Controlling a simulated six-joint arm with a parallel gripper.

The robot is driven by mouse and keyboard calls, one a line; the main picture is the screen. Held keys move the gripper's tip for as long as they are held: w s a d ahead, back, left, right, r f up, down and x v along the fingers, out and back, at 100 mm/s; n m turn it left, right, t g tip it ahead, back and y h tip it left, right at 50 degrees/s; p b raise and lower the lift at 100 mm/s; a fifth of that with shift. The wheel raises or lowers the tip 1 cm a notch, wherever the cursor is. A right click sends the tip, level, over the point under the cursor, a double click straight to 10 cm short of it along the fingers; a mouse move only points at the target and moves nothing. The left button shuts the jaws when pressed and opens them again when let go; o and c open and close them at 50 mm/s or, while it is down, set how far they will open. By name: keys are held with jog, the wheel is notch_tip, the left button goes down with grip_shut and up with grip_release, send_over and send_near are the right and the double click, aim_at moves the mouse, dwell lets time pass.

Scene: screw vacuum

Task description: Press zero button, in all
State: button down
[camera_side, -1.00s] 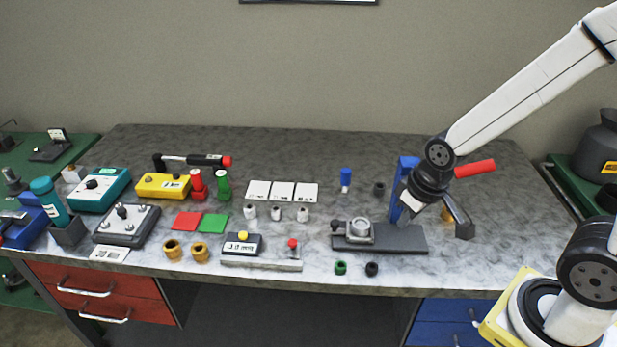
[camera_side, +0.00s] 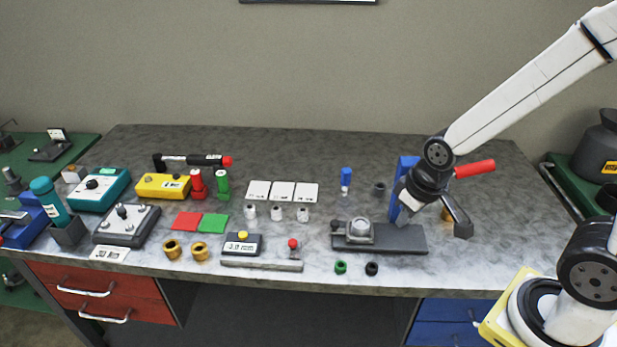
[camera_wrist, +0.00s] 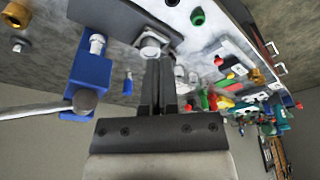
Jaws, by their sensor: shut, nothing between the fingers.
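A small dark gauge (camera_side: 241,246) with a lit number display sits at the front middle of the bench in the side view. A yellow button (camera_side: 243,234) is on top of it, and a grey bar (camera_side: 262,265) lies in front. My gripper (camera_side: 402,219) is well to the right of the gauge, beside the blue stand (camera_side: 407,170), its fingers partly hidden. In the wrist view my gripper (camera_wrist: 156,62) is shut and empty, its fingertips close to the round metal fixture (camera_wrist: 150,43); I cannot tell whether they touch.
Green (camera_side: 340,267) and black (camera_side: 372,268) rings lie in front. White cups and cards are behind the gauge. The bench's back right is mostly clear.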

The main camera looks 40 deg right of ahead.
jog(key=w+a+n+t, duration=0.2)
jog(key=w+n, duration=0.2)
jog(key=w, duration=0.6)
jog(key=n+t+y, duration=0.3)
jog(key=n+y, duration=0.1)
jog(key=n, duration=0.6)
send_over(246, 235)
jog(key=shift+f, duration=1.1)
jog(key=shift+f, duration=0.2)
jog(key=shift+f, duration=4.2)
